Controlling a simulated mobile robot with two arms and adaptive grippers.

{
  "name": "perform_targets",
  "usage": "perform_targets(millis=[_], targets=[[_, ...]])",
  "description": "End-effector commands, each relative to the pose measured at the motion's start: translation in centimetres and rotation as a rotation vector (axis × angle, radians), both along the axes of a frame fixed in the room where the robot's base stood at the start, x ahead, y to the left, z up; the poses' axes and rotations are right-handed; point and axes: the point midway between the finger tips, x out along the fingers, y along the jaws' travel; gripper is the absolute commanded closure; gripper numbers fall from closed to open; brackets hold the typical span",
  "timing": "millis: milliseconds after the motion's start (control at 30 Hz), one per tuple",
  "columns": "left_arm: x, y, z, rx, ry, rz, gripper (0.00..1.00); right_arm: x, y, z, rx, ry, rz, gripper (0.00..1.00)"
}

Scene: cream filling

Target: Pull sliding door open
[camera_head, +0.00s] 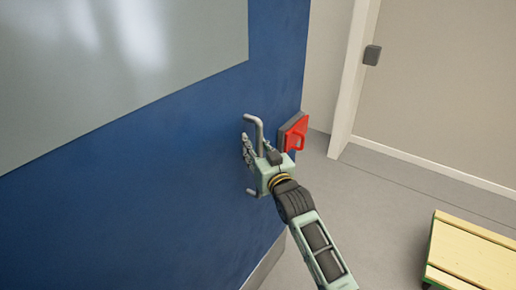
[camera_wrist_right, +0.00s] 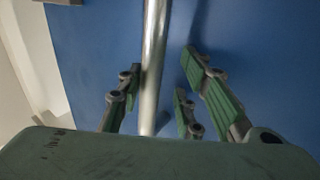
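The blue sliding door (camera_head: 150,180) fills the left and middle of the head view, with a large grey window panel (camera_head: 110,70). Its metal bar handle (camera_head: 259,133) stands out near the door's right edge. My right gripper (camera_head: 248,152) is at the handle. In the right wrist view, the handle (camera_wrist_right: 154,50) runs between the fingers of the right gripper (camera_wrist_right: 160,78). The left finger is close beside the bar; whether it touches is unclear. A gap shows between the bar and the right fingers, so the gripper is open. My left gripper is out of view.
A red box with a handle (camera_head: 294,133) is beside the door's right edge. A white door frame (camera_head: 350,80) and a grey wall stand further right. A wooden bench (camera_head: 475,255) is at the lower right. Grey floor (camera_head: 380,200) lies free between door and bench.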

Motion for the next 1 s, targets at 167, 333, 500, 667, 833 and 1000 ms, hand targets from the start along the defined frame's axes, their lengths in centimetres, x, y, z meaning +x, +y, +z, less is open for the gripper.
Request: perform_targets(millis=[167,333,500,667,833,1000], targets=[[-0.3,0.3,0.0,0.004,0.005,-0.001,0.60,0.0,-0.2,-0.4,-0.005,0.007,-0.003,0.64],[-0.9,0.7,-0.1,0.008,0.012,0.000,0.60,-0.2,-0.4,-0.6,-0.006,0.010,-0.004,0.64],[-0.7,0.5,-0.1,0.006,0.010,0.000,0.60,-1.7,-0.9,-0.7,-0.006,0.010,-0.004,0.64],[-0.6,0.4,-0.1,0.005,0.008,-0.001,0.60,-4.4,-1.9,-0.7,-0.006,0.008,-0.004,0.64],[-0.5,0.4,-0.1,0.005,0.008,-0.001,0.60,-7.6,-2.9,-0.6,-0.006,0.007,-0.003,0.64],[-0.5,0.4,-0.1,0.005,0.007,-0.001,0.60,-9.9,-3.8,-0.6,-0.006,0.007,-0.002,0.64]])
